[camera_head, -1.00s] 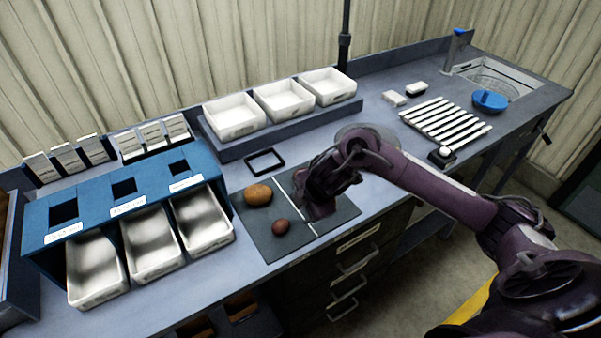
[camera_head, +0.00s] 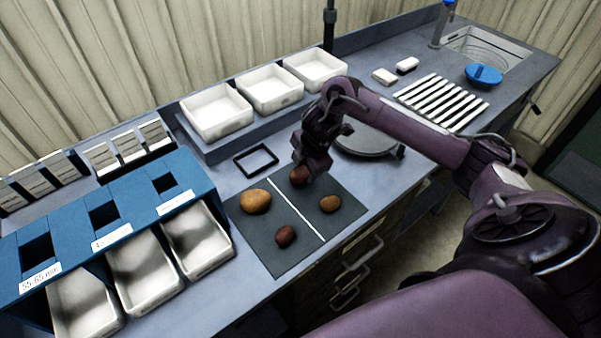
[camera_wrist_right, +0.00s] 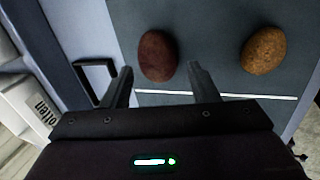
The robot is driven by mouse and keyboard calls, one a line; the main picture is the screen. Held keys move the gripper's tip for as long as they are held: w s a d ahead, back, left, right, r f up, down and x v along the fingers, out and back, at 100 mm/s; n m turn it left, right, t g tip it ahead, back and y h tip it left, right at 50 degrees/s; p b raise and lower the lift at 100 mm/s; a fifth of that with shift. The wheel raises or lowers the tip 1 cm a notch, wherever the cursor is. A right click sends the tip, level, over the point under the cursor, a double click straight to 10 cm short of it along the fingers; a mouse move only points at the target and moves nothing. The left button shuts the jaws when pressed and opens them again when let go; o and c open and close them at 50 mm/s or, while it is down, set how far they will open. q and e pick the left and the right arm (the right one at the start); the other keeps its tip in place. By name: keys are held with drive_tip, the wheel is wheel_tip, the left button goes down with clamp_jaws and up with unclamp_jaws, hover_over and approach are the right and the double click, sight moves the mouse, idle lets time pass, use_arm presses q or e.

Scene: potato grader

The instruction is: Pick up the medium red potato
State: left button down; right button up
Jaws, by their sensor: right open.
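A dark red oval potato (camera_head: 299,177) lies at the back of the dark mat, partly hidden by my right gripper (camera_head: 307,168). The right wrist view shows this red potato (camera_wrist_right: 157,56) whole, just ahead of the gap between my open, empty fingers (camera_wrist_right: 157,74). A second red potato (camera_head: 285,236) lies nearer the mat's front edge, across the white line. A larger orange-brown potato (camera_head: 256,201) lies at the mat's left. A smaller brown potato (camera_head: 330,204) lies at the right; a brown potato (camera_wrist_right: 263,50) also shows in the wrist view. My left gripper is out of view.
The mat (camera_head: 266,256) has a white dividing line. A black square frame (camera_head: 256,160) lies behind it. A blue sorter (camera_head: 95,225) with metal trays stands left, white bins (camera_head: 217,111) behind, and a round grey plate (camera_head: 367,143) to the right.

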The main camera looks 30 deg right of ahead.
sight(302, 171)
drive_tip(key=x, duration=0.3)
drive_tip(key=shift+w+r, duration=0.1)
drive_tip(key=shift+w, duration=0.05)
drive_tip(key=shift+w+d+f, duration=0.1)
drive_tip(key=shift+w+f, duration=0.1)
drive_tip(key=shift+f, duration=0.35)
drive_tip(key=c, duration=0.7)
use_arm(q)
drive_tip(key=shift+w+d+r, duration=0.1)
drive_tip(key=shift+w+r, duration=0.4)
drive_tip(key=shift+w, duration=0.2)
use_arm(e)
drive_tip(key=shift+c, duration=0.4)
drive_tip(key=shift+r, duration=0.15)
